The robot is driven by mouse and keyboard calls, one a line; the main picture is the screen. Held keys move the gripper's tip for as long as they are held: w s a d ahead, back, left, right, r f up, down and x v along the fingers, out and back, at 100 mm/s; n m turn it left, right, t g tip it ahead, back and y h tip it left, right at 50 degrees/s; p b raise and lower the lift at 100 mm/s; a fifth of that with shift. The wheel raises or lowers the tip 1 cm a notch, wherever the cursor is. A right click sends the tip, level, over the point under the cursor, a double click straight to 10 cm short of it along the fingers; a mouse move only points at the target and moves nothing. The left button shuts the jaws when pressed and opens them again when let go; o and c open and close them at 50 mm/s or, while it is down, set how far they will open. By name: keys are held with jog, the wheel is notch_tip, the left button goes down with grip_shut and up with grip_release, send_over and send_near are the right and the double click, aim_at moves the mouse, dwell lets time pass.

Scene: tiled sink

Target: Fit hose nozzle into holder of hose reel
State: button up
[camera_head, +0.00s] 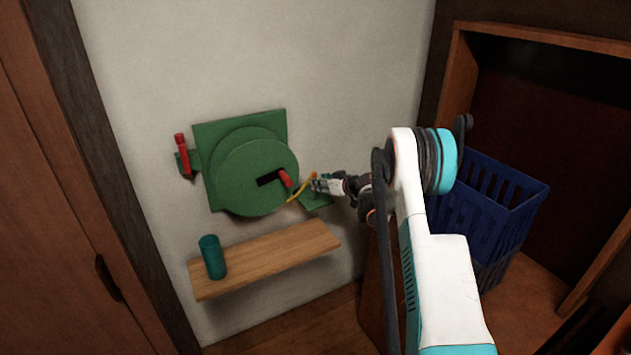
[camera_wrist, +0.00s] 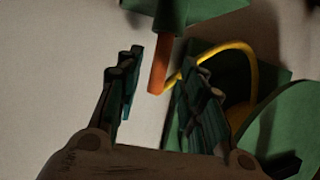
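The green hose reel (camera_head: 255,172) is mounted on the wall, with a yellow hose (camera_head: 296,195) at its right side. In the wrist view, an orange nozzle (camera_wrist: 159,66) points out of a green holder piece (camera_wrist: 185,10), and the yellow hose (camera_wrist: 236,44) curves from near its end to the reel. How deep the nozzle sits in the holder cannot be told. My gripper (camera_head: 318,185) is just right of the reel. In the wrist view my gripper (camera_wrist: 160,72) is open, with the nozzle showing between its fingers and a visible gap on both sides.
A wooden shelf (camera_head: 275,258) with a teal cup (camera_head: 212,257) is below the reel. A red handle (camera_head: 182,153) sits on a green bracket left of the reel. A blue basket (camera_head: 505,205) stands in a wooden cabinet at the right, behind my arm.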

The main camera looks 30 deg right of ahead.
jog(key=p+v, duration=0.1)
jog(key=v, duration=0.6)
dwell(0.3)
